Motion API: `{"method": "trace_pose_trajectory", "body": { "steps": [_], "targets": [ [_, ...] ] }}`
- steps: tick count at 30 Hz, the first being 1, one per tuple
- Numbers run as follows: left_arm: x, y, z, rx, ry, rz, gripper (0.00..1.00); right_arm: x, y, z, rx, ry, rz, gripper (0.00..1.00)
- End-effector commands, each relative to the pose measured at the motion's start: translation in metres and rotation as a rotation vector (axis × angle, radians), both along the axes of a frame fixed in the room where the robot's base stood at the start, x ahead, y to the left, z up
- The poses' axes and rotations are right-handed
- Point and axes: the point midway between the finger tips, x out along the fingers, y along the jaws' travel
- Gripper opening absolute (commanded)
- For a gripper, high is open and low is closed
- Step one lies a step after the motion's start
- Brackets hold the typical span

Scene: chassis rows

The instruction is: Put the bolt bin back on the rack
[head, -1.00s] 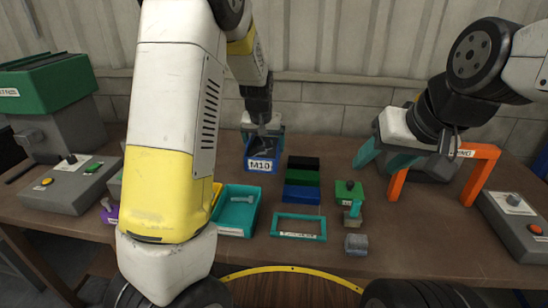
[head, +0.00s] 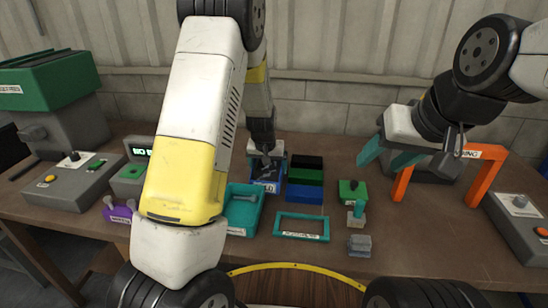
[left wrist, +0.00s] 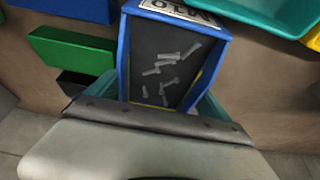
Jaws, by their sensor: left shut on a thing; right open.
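The bolt bin is a blue open bin (head: 268,187) with a white label, just left of the black, green and blue blocks in the head view. In the left wrist view the bin (left wrist: 220,45) shows an upside-down M10 label and several grey bolts inside. My left gripper (head: 265,160) is shut on the bin's rear; its teal fingers (left wrist: 155,100) show at the bin's near end in the wrist view. I cannot tell whether the bin touches the table. My right gripper (head: 388,153) is open and empty at the right. I cannot make out which thing is the rack.
Black (head: 306,162), green (head: 305,177) and blue (head: 304,194) blocks stand in a row. A teal tray (head: 243,207) lies partly behind my left arm. A teal frame (head: 302,228), a green button box (head: 352,190) and an orange arch (head: 482,153) are further right.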

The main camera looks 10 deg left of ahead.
Motion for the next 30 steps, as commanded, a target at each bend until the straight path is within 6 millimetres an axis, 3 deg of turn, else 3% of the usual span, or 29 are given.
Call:
{"method": "trace_pose_trajectory", "body": {
  "steps": [5, 6, 7, 17, 30],
  "targets": [
    [0.001, 0.000, -0.001, 0.000, -0.002, 0.000, 0.24, 0.000, 0.000, 0.000, 0.000, 0.000, 0.000, 0.52],
    [0.000, 0.000, -0.002, 0.000, 0.000, 0.000, 0.97, 0.000, 0.000, 0.000, 0.000, 0.000, 0.000, 0.52],
    [0.000, 0.000, -0.002, 0.000, 0.000, 0.000, 1.00, 0.000, 0.000, 0.000, 0.000, 0.000, 0.000, 0.52],
    [-0.001, 0.000, 0.005, -0.001, -0.002, -0.001, 1.00, 0.000, 0.000, 0.000, 0.000, 0.000, 0.000, 0.52],
    [-0.033, 0.000, 0.084, -0.001, -0.004, -0.003, 1.00, 0.000, 0.000, 0.000, 0.000, 0.000, 0.000, 0.52]
  ]
}}
